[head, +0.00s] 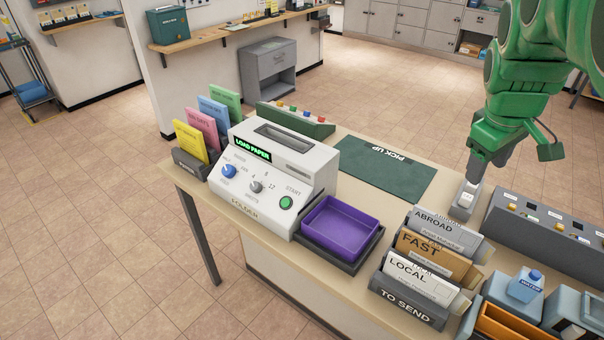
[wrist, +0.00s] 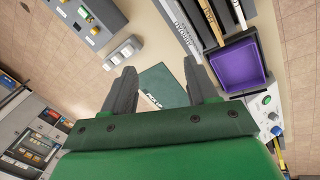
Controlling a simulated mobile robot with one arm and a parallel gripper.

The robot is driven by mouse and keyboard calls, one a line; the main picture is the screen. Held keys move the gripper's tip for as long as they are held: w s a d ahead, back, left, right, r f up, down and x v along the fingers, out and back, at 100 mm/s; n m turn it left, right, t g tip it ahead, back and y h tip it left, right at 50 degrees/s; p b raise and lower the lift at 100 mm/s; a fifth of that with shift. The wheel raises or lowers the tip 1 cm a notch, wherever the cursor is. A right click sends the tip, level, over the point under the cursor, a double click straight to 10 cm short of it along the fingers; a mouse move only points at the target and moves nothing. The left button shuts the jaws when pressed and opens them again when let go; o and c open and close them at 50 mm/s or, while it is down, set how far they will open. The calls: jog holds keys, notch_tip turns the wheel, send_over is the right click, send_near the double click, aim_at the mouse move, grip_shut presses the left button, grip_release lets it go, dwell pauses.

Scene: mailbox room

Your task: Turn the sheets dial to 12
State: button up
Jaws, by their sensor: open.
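The sheets dial (head: 255,187) is the small grey knob in the middle of the front panel of the white folder machine (head: 300,160). Numbers are printed around it, with 12 on its right; which number it points to is too small to tell. A blue dial (head: 229,171) is to its left and a green START button (head: 286,202) to its right. The display (head: 253,149) reads LOAD PAPER. My gripper (head: 473,183) is open and empty, above the right part of the counter, well away from the machine. In the wrist view, its fingers (wrist: 163,88) are spread apart.
A purple tray (head: 342,228) stands right of the machine, then the TO SEND rack (head: 408,303) with ABROAD, FAST and LOCAL envelopes. A green PICK UP mat (head: 385,169) lies clear behind. A small white-topped device (head: 465,200) is below my gripper. Coloured paper cards (head: 200,130) stand left.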

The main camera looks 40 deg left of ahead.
jog(key=w+a+f+n+h, duration=0.1)
jog(key=w+a+n, duration=0.25)
jog(key=a, duration=0.35)
jog(key=w+a+f+n, duration=0.1)
jog(key=w+a+n, duration=0.1)
jog(key=a+n, duration=0.35)
jog(key=n+t, duration=0.2)
jog(key=n, duration=1)
send_over(253, 185)
jog(key=w+d, duration=0.8)
jog(key=d, duration=0.2)
jog(key=shift+h, duration=0.3)
jog(key=f, duration=0.9)
jog(key=shift+a, duration=0.25)
jog(key=s+a+f+n+y, duration=0.1)
jog(key=s+a+f+n, duration=0.55)
jog(key=s+a, duration=0.5)
jog(key=shift+n, duration=0.25)
jog(key=shift+d+x, duration=0.2)
jog(key=shift+x, duration=1.05)
jog(key=shift+d+x, duration=0.2)
jog(key=shift+x, duration=1)
jog(key=shift+d+x, duration=0.15)
jog(key=shift+x, duration=1.1)
jog(key=shift+s+r, duration=0.1)
jog(key=c, duration=1.1)
